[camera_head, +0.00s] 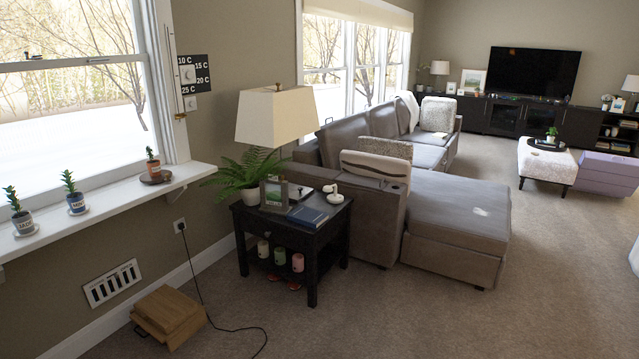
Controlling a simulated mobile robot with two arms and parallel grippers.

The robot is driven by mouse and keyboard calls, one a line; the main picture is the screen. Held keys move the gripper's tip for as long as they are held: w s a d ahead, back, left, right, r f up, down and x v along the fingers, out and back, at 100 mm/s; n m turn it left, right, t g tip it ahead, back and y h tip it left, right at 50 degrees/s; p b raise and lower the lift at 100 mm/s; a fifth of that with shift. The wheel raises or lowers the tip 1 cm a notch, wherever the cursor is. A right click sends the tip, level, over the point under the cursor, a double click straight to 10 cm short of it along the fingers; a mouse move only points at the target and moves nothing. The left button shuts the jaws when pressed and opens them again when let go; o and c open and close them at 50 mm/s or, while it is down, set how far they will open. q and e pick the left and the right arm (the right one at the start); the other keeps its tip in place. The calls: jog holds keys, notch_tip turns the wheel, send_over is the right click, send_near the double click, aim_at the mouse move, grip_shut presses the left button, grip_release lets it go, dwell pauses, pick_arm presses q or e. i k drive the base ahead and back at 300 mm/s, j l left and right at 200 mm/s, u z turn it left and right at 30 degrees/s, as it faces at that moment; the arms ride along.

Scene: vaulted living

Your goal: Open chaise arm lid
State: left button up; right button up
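The grey-brown sectional sofa with its chaise (455,215) stands in the middle of the view. The chaise arm (378,222) is at its near left end, just behind the side table. A small round dark recess shows on the arm top near its front end. The arm top looks flat, with no raised lid visible; its lid seam is too small to make out. Neither of my grippers is in view.
A black side table (333,228) with a lamp (275,117), fern, frame, books and a white object stands close to the arm. A wooden box (168,315) and cord lie at front left. Carpet (420,315) in front is clear.

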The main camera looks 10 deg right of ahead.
aim_at(353, 181)
jog(key=i+l+z, duration=0.4)
jog(key=i, duration=0.45)
jog(key=i+z, duration=0.4)
jog(key=i, duration=1.15)
jog(key=i+l+u, duration=0.15)
jog(key=i, duration=1.25)
jog(key=u, duration=0.05)
